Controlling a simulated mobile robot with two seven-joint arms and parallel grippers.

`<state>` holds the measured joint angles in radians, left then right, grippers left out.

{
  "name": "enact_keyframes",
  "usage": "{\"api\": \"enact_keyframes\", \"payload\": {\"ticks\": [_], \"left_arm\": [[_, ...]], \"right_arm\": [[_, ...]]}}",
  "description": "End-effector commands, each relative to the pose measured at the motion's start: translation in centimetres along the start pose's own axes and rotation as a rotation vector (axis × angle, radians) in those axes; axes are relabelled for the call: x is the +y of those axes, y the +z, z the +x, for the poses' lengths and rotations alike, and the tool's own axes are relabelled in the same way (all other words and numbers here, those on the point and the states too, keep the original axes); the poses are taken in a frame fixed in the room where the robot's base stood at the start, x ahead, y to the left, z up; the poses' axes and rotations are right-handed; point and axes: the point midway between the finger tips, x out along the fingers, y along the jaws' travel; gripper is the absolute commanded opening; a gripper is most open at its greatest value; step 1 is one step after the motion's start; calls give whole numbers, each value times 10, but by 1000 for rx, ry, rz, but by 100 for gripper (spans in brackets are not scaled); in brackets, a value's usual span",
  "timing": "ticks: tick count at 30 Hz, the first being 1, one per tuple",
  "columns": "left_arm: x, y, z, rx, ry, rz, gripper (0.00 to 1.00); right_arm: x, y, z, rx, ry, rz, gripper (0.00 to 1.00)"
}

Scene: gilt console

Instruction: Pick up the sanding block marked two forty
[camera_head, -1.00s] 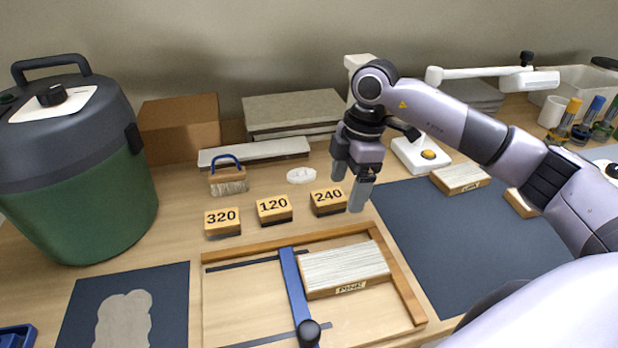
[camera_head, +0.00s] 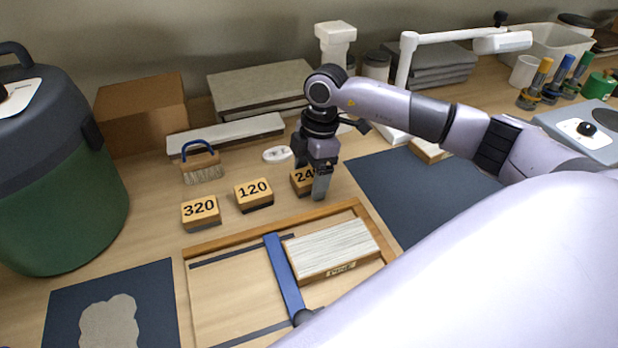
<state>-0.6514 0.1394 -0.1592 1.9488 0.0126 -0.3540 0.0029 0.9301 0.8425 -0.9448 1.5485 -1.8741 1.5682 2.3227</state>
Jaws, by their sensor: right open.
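The sanding block marked 240 (camera_head: 301,180) sits on the wooden bench, the rightmost of a row of three yellow-topped blocks. Its right part and last digit are hidden behind my right gripper (camera_head: 312,185). The right gripper points down at the block's right side and is open; one finger shows in front of the block. I cannot tell whether a finger touches it. The block marked 120 (camera_head: 254,194) is to its left, and the block marked 320 (camera_head: 201,212) is further left. My left gripper is not in view.
A wooden frame (camera_head: 188,290) with a blue bar (camera_head: 284,275) and a grey-topped block (camera_head: 330,248) lies in front of the row. A brush (camera_head: 202,168) and a small white oval item (camera_head: 277,154) lie behind. A green canister (camera_head: 65,190) stands left.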

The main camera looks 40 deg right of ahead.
Motion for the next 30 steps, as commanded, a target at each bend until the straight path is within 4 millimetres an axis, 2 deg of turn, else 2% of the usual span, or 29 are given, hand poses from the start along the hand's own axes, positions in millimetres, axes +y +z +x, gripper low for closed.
{"api": "enact_keyframes", "payload": {"ticks": [4, 5, 9, 10, 19, 23, 26, 30], "left_arm": [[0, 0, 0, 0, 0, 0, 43], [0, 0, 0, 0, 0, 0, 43], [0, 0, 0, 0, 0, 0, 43], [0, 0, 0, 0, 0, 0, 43], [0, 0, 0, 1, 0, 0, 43], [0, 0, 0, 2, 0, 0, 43], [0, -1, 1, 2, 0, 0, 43], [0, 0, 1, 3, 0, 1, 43]], "right_arm": [[0, 0, 0, 0, 0, 0, 83], [0, 0, 0, 0, 0, 0, 80], [0, 0, 0, 0, 0, 0, 34], [0, 0, 0, 0, 0, 0, 27], [0, 0, -2, 0, 1, 0, 27], [0, -1, -8, 0, 2, 0, 27], [1, -3, -19, 1, 4, -1, 27], [1, -7, -45, 2, 6, -2, 27]]}}
